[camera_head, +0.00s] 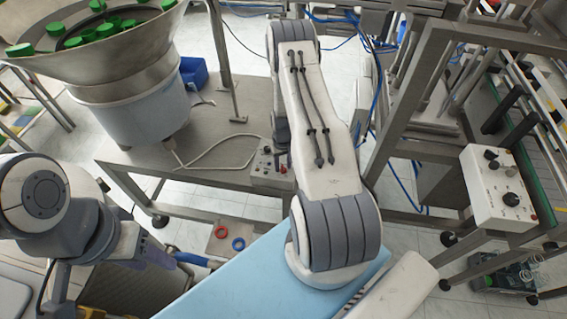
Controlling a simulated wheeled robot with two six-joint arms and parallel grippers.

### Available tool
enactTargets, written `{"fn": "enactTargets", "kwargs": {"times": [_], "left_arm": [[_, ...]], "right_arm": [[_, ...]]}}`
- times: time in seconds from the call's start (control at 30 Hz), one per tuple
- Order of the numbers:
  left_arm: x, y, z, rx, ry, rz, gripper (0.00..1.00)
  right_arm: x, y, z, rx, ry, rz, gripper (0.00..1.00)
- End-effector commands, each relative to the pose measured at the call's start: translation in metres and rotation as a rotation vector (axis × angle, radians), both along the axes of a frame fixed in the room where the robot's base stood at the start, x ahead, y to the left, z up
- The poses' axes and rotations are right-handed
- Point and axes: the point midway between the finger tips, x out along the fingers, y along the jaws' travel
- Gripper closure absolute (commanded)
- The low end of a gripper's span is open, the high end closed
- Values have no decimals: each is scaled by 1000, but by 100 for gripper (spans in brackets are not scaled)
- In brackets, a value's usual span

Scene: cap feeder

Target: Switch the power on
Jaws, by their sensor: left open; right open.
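A small grey control box (268,178) with knobs and a red button stands on the front edge of the metal table, below the bowl feeder. Its right part is close to my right arm. My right gripper (283,158) is open just above and beside this box, partly hidden by my arm link; I cannot tell whether it touches. My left gripper (165,259) is open and empty at the lower left, away from the box. A second, light control box (498,192) with dark knobs and a red button stands at the right. Switch positions are too small to read.
The bowl feeder (110,70) with several green caps (88,34) stands on the metal table (215,150) at upper left. A pale cable lies on the table. A blue bin (194,72) sits behind. Metal frames and a conveyor (520,135) fill the right.

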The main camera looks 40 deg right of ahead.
Motion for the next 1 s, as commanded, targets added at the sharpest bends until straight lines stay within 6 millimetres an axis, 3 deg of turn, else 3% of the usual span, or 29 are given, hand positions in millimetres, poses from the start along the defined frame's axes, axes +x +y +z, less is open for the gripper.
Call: {"fn": "enactTargets", "kwargs": {"times": [0.3,0.43,1.0], "left_arm": [[0,0,1,0,0,0,50],[0,0,1,0,0,0,50],[0,0,-11,0,0,2,50]], "right_arm": [[0,0,-3,0,-1,0,57],[0,0,-3,0,-1,0,100],[0,0,-5,-1,1,-112,100]]}}
